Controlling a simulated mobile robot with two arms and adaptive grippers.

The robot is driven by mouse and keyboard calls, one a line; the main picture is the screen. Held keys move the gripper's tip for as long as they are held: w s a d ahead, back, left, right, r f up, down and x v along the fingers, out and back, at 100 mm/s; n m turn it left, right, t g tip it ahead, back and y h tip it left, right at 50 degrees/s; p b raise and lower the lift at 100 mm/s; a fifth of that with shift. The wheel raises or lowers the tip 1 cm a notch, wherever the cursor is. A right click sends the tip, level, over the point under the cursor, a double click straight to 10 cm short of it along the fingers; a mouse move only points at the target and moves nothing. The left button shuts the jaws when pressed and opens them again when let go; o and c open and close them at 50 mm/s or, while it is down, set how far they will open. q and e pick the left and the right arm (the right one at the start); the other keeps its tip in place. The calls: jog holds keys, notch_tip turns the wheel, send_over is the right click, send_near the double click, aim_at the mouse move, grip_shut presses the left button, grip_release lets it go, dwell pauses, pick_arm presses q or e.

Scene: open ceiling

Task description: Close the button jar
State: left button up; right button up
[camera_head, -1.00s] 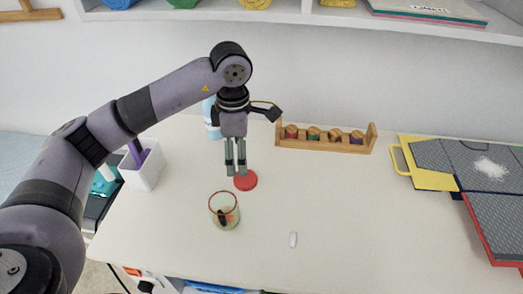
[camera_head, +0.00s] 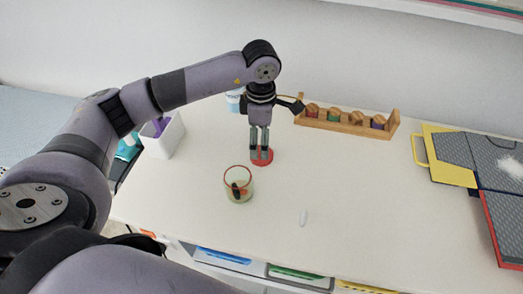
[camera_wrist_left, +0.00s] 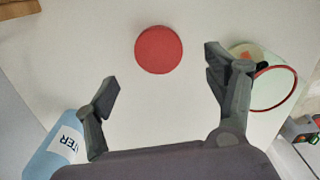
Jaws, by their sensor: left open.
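The button jar (camera_head: 240,188) is a glass jar with a red rim and a few dark and coloured bits inside. It stands uncovered on the white table, and also shows at the right of the left wrist view (camera_wrist_left: 280,97). A round red lid (camera_head: 262,162) lies flat on the table just behind the jar; it shows whole in the left wrist view (camera_wrist_left: 158,49). My left gripper (camera_head: 260,155) points down over the lid. In the left wrist view its fingers (camera_wrist_left: 160,88) are spread and empty, with the lid ahead between them. My right gripper is not in view.
A wooden rack with coloured spools (camera_head: 345,122) stands at the back. A blue-white bottle (camera_wrist_left: 55,152) is near the gripper. A white pen box (camera_head: 165,137) is at left. A small white object (camera_head: 303,218) lies in front. Grey-yellow folders (camera_head: 445,155) lie right.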

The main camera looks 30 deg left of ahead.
pick_arm(q)
jog(key=shift+f, duration=0.4)
jog(key=shift+f+p, duration=0.3)
jog(key=shift+p, duration=0.1)
notch_tip(320, 180, down, 4)
jog(key=shift+r+p, duration=0.15)
jog(key=shift+p, duration=0.75)
jog(key=shift+f, duration=0.45)
jog(key=shift+c, duration=0.5)
jog(key=c, duration=0.7)
